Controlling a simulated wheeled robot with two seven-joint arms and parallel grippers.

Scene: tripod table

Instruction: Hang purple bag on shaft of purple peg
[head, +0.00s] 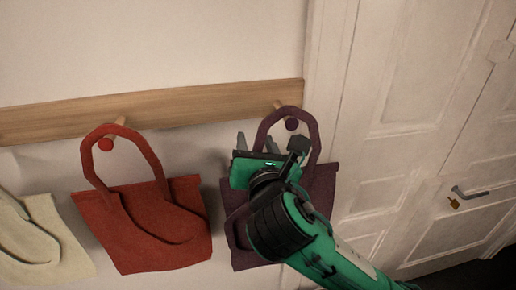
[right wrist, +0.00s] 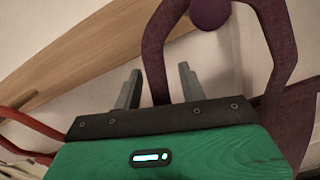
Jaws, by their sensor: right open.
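The purple bag (head: 322,182) hangs below the wooden rail at the right. Its handle (head: 262,130) loops up around the purple peg (head: 291,124), with the round knob showing inside the loop and the top of the loop over the shaft. In the right wrist view the purple knob (right wrist: 210,12) is at the top and the handle (right wrist: 154,60) runs down beside it. My right gripper (head: 262,143) is open in front of the bag, at the left strand of the handle. In the wrist view that strand shows between the two fingers (right wrist: 160,88). My arm hides part of the bag. My left gripper is not in view.
A wooden rail (head: 200,104) runs along the wall. A red bag (head: 150,225) hangs on a red peg (head: 106,144) to the left, and a cream bag (head: 45,235) is farther left. A white door (head: 405,150) with a handle stands at the right.

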